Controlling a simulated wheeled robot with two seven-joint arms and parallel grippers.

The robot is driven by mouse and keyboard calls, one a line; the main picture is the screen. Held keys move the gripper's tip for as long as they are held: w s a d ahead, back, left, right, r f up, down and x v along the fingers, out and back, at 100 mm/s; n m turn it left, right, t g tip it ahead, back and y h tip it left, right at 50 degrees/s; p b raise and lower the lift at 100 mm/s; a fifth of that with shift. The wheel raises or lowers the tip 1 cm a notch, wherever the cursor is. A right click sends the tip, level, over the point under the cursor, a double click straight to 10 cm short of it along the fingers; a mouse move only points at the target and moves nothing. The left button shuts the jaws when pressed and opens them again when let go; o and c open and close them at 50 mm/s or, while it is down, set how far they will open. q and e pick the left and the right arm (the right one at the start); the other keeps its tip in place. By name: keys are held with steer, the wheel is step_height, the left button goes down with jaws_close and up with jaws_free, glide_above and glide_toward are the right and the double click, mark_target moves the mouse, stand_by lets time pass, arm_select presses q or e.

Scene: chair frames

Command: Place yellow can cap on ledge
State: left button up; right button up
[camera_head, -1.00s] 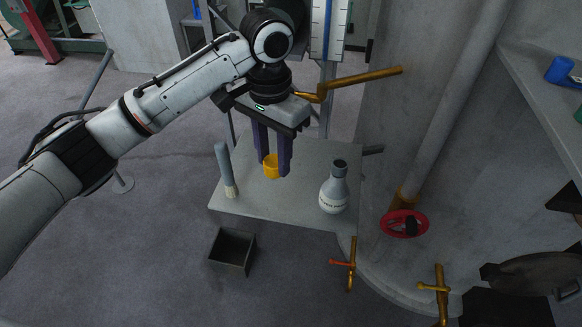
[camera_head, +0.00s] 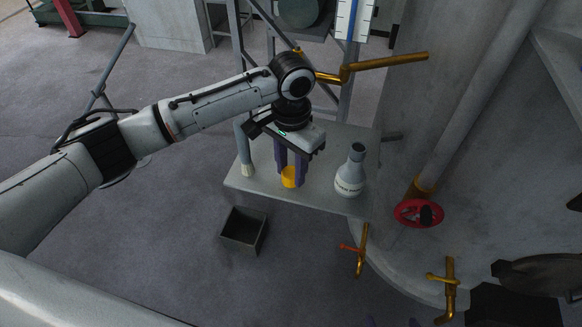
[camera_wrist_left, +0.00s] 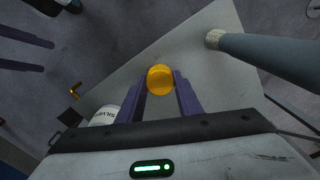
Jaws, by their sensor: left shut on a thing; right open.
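The yellow can cap (camera_head: 291,177) is held between the purple fingers of my left gripper (camera_head: 290,182), over the front part of the grey ledge (camera_head: 330,140). I cannot tell whether the cap touches the ledge. In the left wrist view the cap (camera_wrist_left: 160,79) sits between the fingertips with the ledge (camera_wrist_left: 205,75) behind it. My right gripper (camera_wrist_left: 48,56) shows at the left of the left wrist view, its two purple fingers apart and empty.
A grey bottle (camera_head: 350,175) stands on the ledge right of the cap. A grey-handled brush (camera_head: 246,160) stands to its left. A dark open box (camera_head: 244,231) is on the floor below. A red handwheel (camera_head: 418,213) and brass valves (camera_head: 361,250) are at right.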

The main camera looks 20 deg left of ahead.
mark_target(291, 173)
arm_select(q)
steer(key=shift+f, duration=0.1)
steer(key=o, duration=1.2)
step_height(291, 173, up, 12)
steer(key=shift+r, duration=0.15)
